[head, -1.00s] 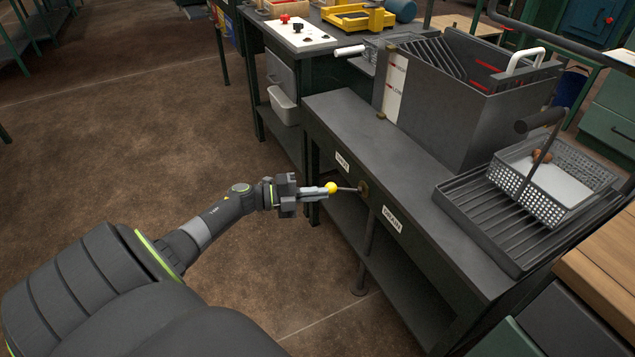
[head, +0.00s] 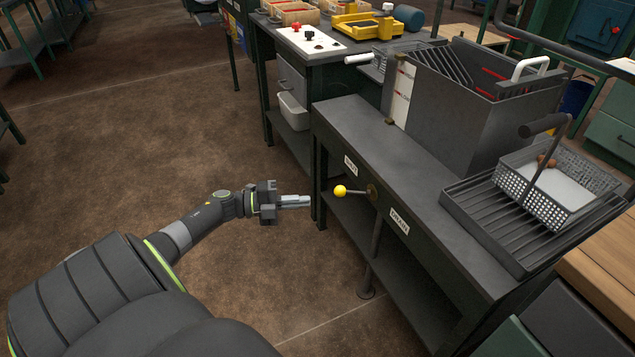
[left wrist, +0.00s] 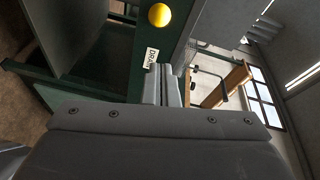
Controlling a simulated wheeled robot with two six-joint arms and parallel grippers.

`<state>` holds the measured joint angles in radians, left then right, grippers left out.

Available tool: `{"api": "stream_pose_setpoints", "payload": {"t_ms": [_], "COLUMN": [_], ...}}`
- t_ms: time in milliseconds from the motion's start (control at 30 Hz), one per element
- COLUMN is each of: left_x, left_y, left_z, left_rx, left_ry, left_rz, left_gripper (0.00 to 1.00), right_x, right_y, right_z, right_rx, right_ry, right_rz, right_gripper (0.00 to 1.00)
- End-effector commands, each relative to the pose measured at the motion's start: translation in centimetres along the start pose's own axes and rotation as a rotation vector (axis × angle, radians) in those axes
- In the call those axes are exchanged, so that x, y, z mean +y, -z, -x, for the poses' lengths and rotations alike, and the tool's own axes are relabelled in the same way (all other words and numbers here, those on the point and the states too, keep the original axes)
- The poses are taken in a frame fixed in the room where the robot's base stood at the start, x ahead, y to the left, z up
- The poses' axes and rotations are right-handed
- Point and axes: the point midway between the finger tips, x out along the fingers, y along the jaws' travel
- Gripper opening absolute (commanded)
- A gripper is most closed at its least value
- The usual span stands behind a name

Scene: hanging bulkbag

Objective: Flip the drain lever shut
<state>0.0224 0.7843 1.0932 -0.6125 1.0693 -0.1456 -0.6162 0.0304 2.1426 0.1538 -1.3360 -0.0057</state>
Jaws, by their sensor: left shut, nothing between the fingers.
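The drain lever, a short metal rod with a yellow ball knob (head: 339,191), sticks out from a round pivot (head: 372,191) on the front of the dark bench. The rod points left, between a white label too small to read (head: 351,166) and the DRAIN label (head: 399,221). My left gripper (head: 309,202) is shut and empty, left of the knob with a small gap between them. In the left wrist view the shut fingers (left wrist: 168,88) sit below the yellow knob (left wrist: 159,15), with the DRAIN label (left wrist: 152,58) beside them. My right gripper is not in view.
A grey tank (head: 475,108) stands on the bench, with a ribbed drain tray (head: 472,222) and a perforated basket (head: 515,184) to its right. A pipe (head: 375,250) runs down below the lever. The floor left of the bench is clear.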

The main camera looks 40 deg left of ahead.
Motion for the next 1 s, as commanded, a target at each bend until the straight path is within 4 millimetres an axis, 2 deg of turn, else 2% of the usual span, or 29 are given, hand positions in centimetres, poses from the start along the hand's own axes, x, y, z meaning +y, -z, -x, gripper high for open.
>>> {"api": "stream_pose_setpoints", "payload": {"t_ms": [100,300,1000], "left_x": [0.0,-0.1,0.0], "left_y": [-0.5,-0.8,-0.8], "left_z": [2.1,3.8,3.9], "left_rx": [-0.002,0.001,-0.005], "left_ry": [-0.002,-0.001,0.004], "left_rz": [-0.001,0.001,0.005], "left_gripper": [0.0,0.0,0.0], "right_x": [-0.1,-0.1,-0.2], "right_y": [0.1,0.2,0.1], "right_z": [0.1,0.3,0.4], "right_rx": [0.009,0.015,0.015], "right_ry": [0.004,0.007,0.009], "right_rz": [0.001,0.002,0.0], "right_gripper": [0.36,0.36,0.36]}}
